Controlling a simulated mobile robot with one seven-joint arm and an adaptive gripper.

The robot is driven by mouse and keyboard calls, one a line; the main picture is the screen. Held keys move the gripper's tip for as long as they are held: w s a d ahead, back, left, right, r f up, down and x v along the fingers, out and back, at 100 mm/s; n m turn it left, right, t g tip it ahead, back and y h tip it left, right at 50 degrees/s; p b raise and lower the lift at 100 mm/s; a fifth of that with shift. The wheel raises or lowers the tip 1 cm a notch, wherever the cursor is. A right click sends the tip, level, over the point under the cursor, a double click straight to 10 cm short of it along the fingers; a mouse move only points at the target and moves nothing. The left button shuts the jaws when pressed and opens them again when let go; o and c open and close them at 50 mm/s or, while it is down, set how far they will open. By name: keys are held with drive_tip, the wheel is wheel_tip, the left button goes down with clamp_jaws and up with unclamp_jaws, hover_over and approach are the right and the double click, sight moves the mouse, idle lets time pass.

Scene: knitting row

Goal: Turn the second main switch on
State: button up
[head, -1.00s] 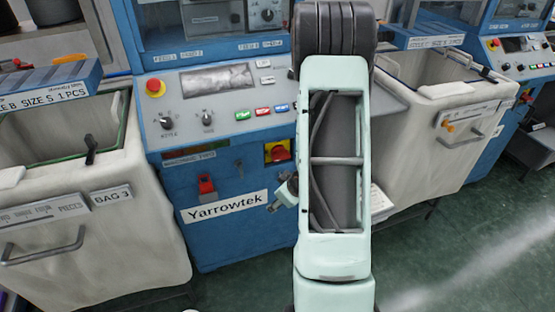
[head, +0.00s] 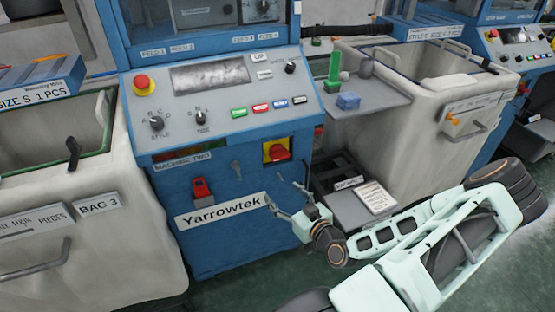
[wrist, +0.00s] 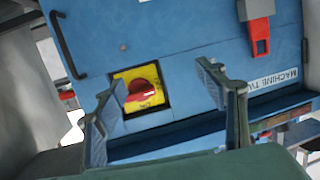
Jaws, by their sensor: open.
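The main switch (head: 277,151) is a red rotary knob on a yellow plate, set in the blue front of the machine labelled MACHINE TWO. In the wrist view the red knob (wrist: 143,88) shows between my two fingers, its grip tilted in the picture. My gripper (head: 282,193) is open and empty, in front of the blue cabinet, below the switch in the head view. In the wrist view my gripper's fingers (wrist: 162,76) stand apart on either side of the yellow plate. I see no contact with the knob.
A red latch-like part (head: 202,188) sits left of the switch; it also shows in the wrist view (wrist: 259,32). A control panel (head: 215,95) with buttons and an emergency stop (head: 143,84) is above. Bins stand left (head: 118,235) and right (head: 440,115).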

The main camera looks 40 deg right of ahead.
sight(282, 158)
drive_tip(key=d+r+m+t+h, duration=0.2)
drive_tip(key=d+r+h, duration=0.1)
drive_tip(key=d+r, duration=0.15)
drive_tip(key=x, duration=1)
drive_tip(key=shift+w+a+f+b, duration=0.15)
drive_tip(key=shift+w+f+b, duration=0.05)
drive_tip(key=shift+b, duration=0.15)
drive_tip(key=shift+c, duration=0.3)
drive_tip(key=c, duration=1.1)
